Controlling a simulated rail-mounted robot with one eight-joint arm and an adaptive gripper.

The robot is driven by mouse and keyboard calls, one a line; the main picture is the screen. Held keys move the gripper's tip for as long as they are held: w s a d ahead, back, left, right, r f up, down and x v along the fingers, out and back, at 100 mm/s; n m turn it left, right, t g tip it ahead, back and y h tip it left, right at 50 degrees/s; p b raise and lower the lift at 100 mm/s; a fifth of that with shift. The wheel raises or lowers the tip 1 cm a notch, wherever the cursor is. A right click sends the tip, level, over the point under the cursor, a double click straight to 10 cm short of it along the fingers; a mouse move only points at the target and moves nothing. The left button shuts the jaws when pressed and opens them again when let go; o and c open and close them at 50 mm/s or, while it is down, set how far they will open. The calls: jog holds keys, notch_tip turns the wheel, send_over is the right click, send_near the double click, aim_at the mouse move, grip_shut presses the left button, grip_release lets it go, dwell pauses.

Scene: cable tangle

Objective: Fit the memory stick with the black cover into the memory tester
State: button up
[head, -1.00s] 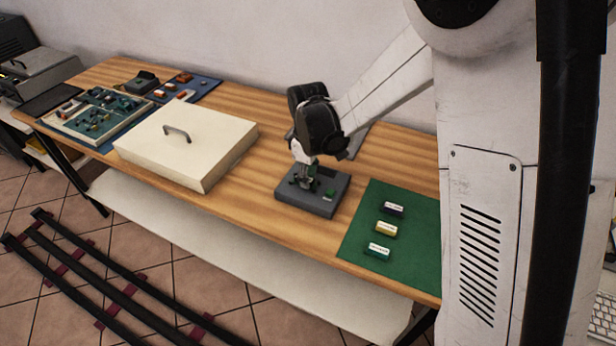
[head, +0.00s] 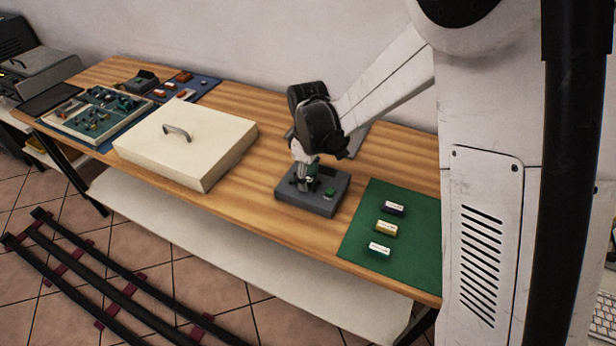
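The memory tester (head: 322,205) is a dark grey box on the wooden bench, with a small green patch (head: 330,192) on its top right. My gripper (head: 304,184) points down at the left part of the tester's top, its fingertips at or just above the surface. The fingers are small and dark here, and I cannot tell whether they are shut on anything. I cannot make out a memory stick with a black cover at the tester. On the green mat (head: 410,262) lie three small sticks with white labels: a dark purple, almost black one (head: 394,209), a yellow one (head: 386,230) and a teal one (head: 379,251).
A large cream lid or box with a handle (head: 205,165) stands left of the tester. Further left are a tray of circuit parts (head: 95,115) and a blue mat (head: 200,88) with small orange parts. A grey flat thing (head: 355,140) lies behind my gripper. Bare wood lies between the cream box and the tester.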

notch_tip(320, 180, up, 12)
dwell(0.5)
notch_tip(320, 180, up, 6)
jog(key=p, duration=0.3)
dwell(0.6)
jog(key=s+d+r+m+t, duration=0.2)
jog(key=s+d+m, duration=0.4)
jog(key=s, duration=0.5)
jog(key=s+d+r+m+t, duration=0.3)
jog(key=s+d+m+t, duration=0.2)
jog(key=s+d, duration=0.6)
jog(key=shift+s+r+m, duration=0.2)
jog(key=shift+s+m, duration=0.2)
jog(key=shift+m, duration=0.3)
